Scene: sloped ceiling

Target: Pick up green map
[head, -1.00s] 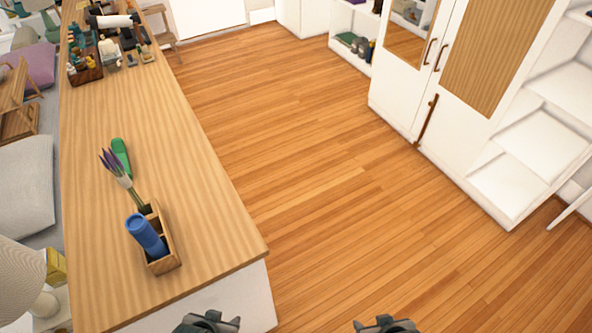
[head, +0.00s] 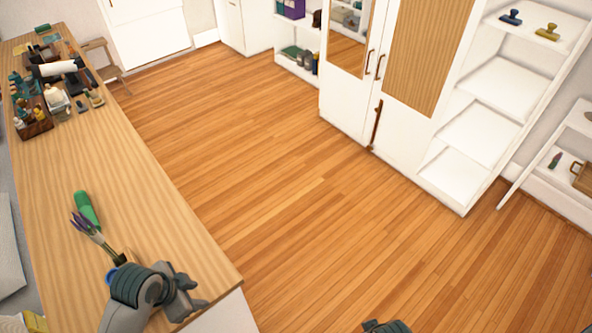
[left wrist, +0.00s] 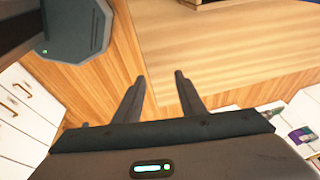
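A green tube-shaped item (head: 87,210), which may be the rolled green map, is on the wooden counter (head: 165,235) in the head view, just behind a purple flower (head: 86,226). Whether it lies flat or leans is hard to tell. My left gripper (head: 190,300) is over the counter's near end, in front of and to the right of the green item, apart from it. In the left wrist view its two fingers (left wrist: 160,78) are spread with nothing between them. My right gripper (head: 385,326) shows only its top at the bottom edge.
A wooden holder with a blue cylinder is mostly hidden behind my left arm. A caddy of bottles (head: 33,122) and other items crowd the counter's far end. Open wood floor (head: 270,200) lies to the right, before a white wardrobe (head: 347,105) and shelves (head: 490,125).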

